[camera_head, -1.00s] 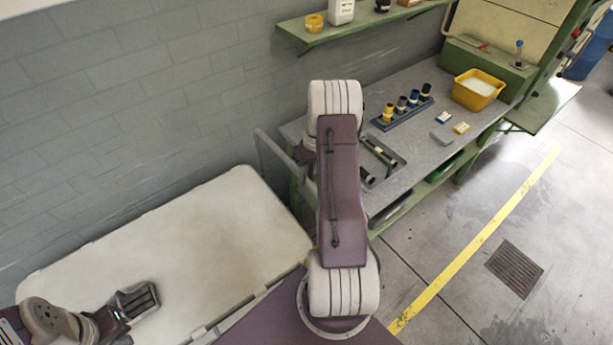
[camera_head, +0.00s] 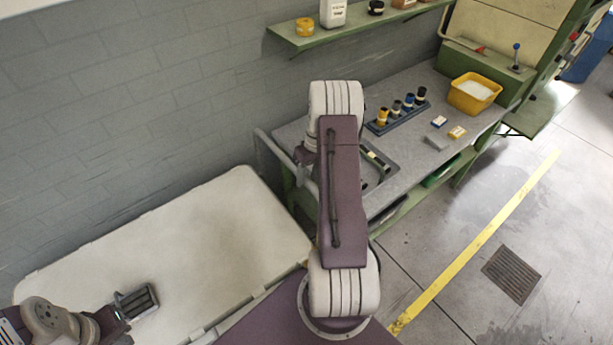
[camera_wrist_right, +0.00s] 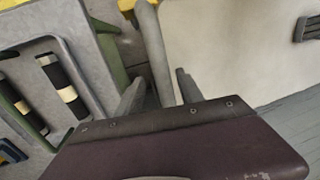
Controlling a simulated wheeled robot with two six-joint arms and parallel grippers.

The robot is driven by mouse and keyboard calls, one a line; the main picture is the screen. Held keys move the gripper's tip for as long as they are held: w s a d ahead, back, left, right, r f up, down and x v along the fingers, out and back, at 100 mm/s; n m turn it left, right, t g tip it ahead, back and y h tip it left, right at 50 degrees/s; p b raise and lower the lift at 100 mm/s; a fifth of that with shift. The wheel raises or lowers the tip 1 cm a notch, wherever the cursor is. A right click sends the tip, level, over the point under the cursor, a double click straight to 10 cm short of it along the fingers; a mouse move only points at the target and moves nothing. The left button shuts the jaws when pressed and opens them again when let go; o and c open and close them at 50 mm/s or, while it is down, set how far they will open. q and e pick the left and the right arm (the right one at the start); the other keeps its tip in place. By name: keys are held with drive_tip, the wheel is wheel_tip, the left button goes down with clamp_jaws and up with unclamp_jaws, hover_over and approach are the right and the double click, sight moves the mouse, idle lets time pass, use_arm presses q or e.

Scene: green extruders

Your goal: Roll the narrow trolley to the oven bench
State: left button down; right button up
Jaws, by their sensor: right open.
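A long cream-topped trolley (camera_head: 190,235) lies at the left along the wall, probably the narrow trolley. A grey tubular handle (camera_head: 262,146) stands between its right end and a grey-topped green bench (camera_head: 415,165); I cannot tell surely which one it belongs to. In the right wrist view the tube (camera_wrist_right: 153,45) runs along the cream edge. My right gripper (camera_wrist_right: 158,95) is open, with the tube between its fingers; contact is unclear. In the head view it is mostly hidden behind my arm. My left gripper (camera_head: 136,302) hangs over the cream top; its finger gap is unclear.
On the bench are a rack with several dark cylinders (camera_head: 396,108) and a yellow bin (camera_head: 474,94). A shelf (camera_head: 330,35) hangs on the wall. Open floor with a yellow line (camera_head: 480,245) and a drain grate (camera_head: 512,273) lies to the right.

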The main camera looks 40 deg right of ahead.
drive_tip(key=shift+d, duration=0.1)
drive_tip(key=shift+r, duration=0.1)
wheel_tip(320, 180, up, 9)
drive_tip(key=d+b, duration=0.1)
drive_tip(key=shift+d, duration=0.4)
drive_tip(key=shift+s+f, duration=0.1)
drive_tip(key=shift+f, duration=0.1)
